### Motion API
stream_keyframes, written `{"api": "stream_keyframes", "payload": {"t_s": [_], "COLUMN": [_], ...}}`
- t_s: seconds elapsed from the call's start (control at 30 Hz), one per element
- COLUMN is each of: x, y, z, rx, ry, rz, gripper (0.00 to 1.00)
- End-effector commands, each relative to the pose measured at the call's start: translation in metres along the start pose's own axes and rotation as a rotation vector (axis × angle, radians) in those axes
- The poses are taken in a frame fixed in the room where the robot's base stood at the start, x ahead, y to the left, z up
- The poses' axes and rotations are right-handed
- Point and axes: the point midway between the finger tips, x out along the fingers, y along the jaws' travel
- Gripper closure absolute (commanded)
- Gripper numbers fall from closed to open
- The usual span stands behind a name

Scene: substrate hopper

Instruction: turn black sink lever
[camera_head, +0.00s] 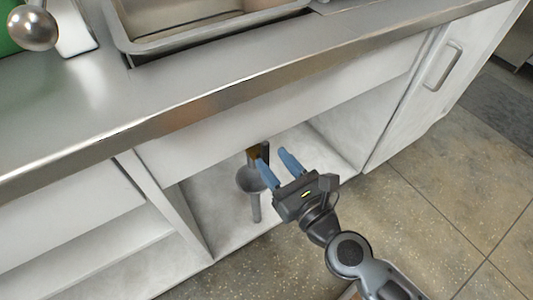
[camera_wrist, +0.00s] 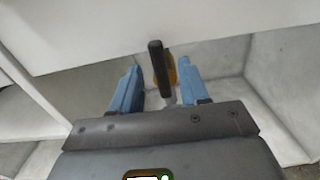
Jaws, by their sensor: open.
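The black lever (camera_wrist: 157,62) shows in the wrist view as an upright dark bar between the two blue fingers, with a clear gap on each side. A round brass-coloured part (camera_wrist: 171,70) sits just behind it. In the head view, the brass part (camera_head: 252,154) is under the counter, above a grey funnel-shaped pipe (camera_head: 249,180); the lever is hard to make out there, partly behind the fingers. My gripper (camera_head: 271,156) is open and empty, reaching into the open bay below the sink. No contact with the lever is visible.
The metal counter (camera_head: 190,105) and its white front panel (camera_head: 290,100) overhang the bay. A divider (camera_head: 165,200) stands left, and a cabinet door with a handle (camera_head: 443,66) is right. The sink (camera_head: 125,40) is above. The tiled floor (camera_head: 430,210) in front is clear.

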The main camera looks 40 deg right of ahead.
Motion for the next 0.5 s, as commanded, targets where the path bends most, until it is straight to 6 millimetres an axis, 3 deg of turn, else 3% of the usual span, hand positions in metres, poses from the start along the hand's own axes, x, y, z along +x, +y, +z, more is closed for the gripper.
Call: {"api": "stream_keyframes", "payload": {"t_s": [0.2, 0.5], "x": [-0.018, -0.021], "y": [0.000, 0.000], "z": [-0.001, 0.000], "rx": [0.000, 0.000], "ry": [0.000, 0.000], "rz": [0.000, 0.000], "gripper": [0.55, 0.55]}}
